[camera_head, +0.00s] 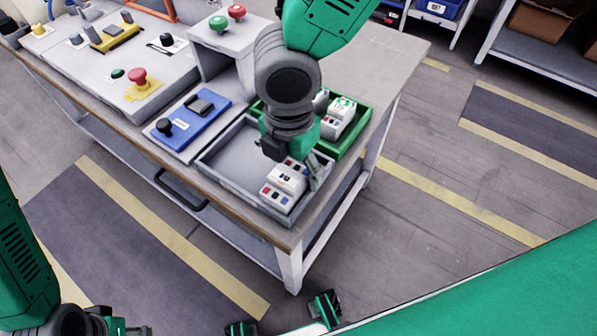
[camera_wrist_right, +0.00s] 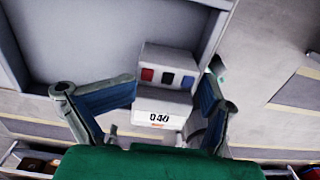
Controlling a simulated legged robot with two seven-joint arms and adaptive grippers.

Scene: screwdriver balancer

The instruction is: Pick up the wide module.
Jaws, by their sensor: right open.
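A white module (camera_head: 284,181) with red, blue and black terminals and a raised middle stands at the front end of the grey tray (camera_head: 222,150). It also shows in the right wrist view (camera_wrist_right: 166,88), with a label reading "040". My right gripper (camera_head: 293,165) is open above this module and partly hides it in the head view. In the wrist view its two fingers (camera_wrist_right: 152,106) are apart, one to each side of the module. I cannot tell whether they touch it. Part of my left arm is at the lower left; its fingers are not clearly visible.
A green tray (camera_head: 357,133) with white modules (camera_head: 341,107) is directly behind the grey tray. A blue switch panel (camera_head: 213,101) lies to the left. A red-button panel (camera_head: 139,76) is farther left. The grey tray's left part is empty.

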